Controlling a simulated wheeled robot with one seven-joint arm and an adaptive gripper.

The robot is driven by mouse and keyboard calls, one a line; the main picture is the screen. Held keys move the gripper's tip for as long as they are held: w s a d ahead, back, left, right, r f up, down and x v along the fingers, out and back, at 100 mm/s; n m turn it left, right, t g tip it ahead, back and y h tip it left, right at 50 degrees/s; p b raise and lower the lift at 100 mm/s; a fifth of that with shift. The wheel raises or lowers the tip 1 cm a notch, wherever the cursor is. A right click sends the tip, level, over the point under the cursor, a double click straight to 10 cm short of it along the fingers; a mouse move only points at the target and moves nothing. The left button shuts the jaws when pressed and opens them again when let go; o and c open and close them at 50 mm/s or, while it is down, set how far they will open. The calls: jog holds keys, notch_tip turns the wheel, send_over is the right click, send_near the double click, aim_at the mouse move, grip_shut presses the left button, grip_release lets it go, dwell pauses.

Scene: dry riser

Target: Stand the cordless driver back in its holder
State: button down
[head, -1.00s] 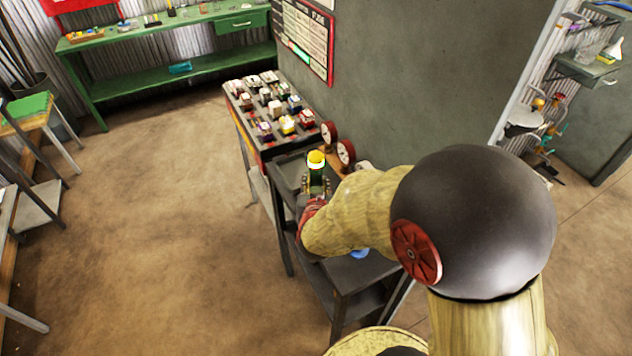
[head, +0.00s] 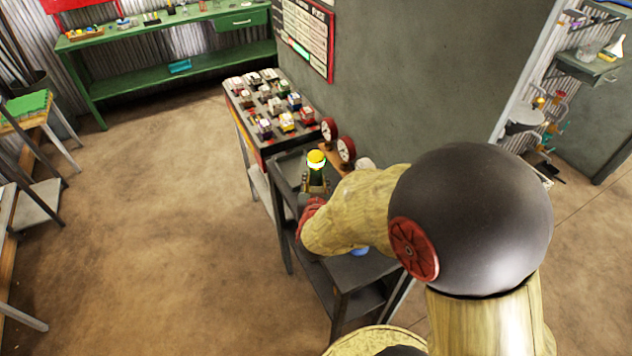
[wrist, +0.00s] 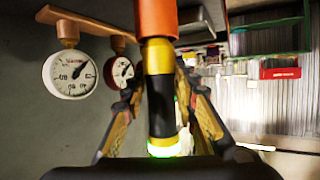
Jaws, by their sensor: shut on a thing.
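My gripper (head: 314,190) is shut on the cordless driver (head: 316,160) above the dark side table (head: 345,272). In the head view the driver's yellow end with a glowing rim sticks up past my fingers. In the wrist view the driver (wrist: 160,105) runs up the picture between both fingers of my gripper (wrist: 160,95). It has a black grip between yellow bands and a green glow at its lower end. An orange part (wrist: 156,18) shows at its upper end. I cannot make out the holder; my arm hides much of the table.
A rack of several small boxes (head: 265,105) stands beyond the table. A grey wall (head: 410,75) rises behind.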

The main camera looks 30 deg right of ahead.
jog(key=shift+f+b, duration=0.85)
jog(key=shift+f, duration=0.2)
jog(key=c, duration=1.3)
grip_release()
jog(key=shift+s+a, duration=0.1)
jog(key=shift+v, duration=5.9)
